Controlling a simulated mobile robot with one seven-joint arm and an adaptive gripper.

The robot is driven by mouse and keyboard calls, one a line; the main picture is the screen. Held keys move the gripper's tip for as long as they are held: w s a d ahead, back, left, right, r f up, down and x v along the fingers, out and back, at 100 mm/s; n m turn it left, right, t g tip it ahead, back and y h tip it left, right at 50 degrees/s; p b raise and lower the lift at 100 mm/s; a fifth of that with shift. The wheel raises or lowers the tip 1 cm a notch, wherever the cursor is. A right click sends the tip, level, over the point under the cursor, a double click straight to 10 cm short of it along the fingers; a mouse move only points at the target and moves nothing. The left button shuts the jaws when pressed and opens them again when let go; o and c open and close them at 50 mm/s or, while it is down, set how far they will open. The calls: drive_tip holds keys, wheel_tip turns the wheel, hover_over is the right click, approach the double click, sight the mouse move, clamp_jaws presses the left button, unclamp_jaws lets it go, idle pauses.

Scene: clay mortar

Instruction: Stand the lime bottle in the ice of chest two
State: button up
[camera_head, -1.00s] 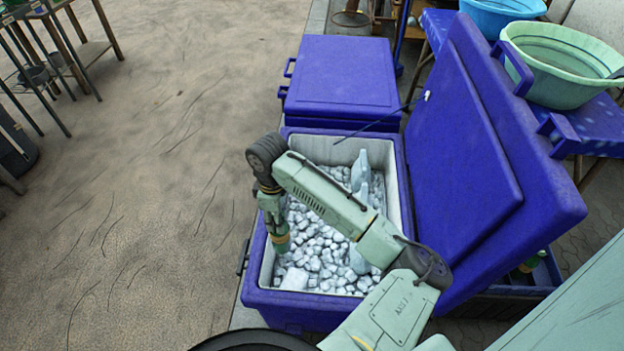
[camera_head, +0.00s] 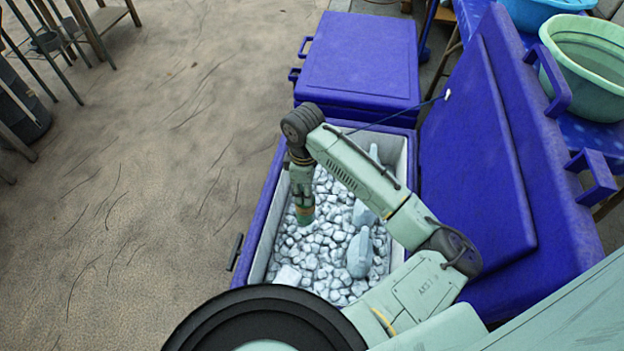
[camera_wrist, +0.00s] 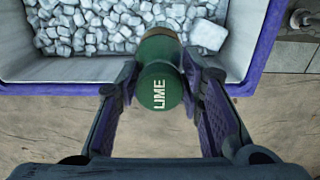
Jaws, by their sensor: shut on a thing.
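In the head view my gripper (camera_head: 301,190) points down over the left part of the open blue chest (camera_head: 262,205), which is filled with ice (camera_head: 318,245). The bottle's lower part (camera_head: 304,213) shows below my gripper over the ice; I cannot tell whether it touches.
Pale bottle-shaped things (camera_head: 360,252) lie or stand in the ice at the right. The raised blue lid (camera_head: 490,150) walls off the right side. A closed blue chest (camera_head: 358,62) is behind. Green basin (camera_head: 590,70) stands far right.

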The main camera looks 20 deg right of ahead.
wheel_tip(320, 180, down, 17)
drive_tip(key=b, duration=1.3)
drive_tip(key=shift+r+b, duration=0.15)
drive_tip(key=shift+b, duration=0.2)
wheel_tip(320, 180, down, 9)
drive_tip(key=b, duration=0.5)
drive_tip(key=shift+f, duration=0.6)
drive_tip(key=o, duration=1.2)
drive_tip(key=shift+o, duration=0.5)
drive_tip(key=o, duration=0.4)
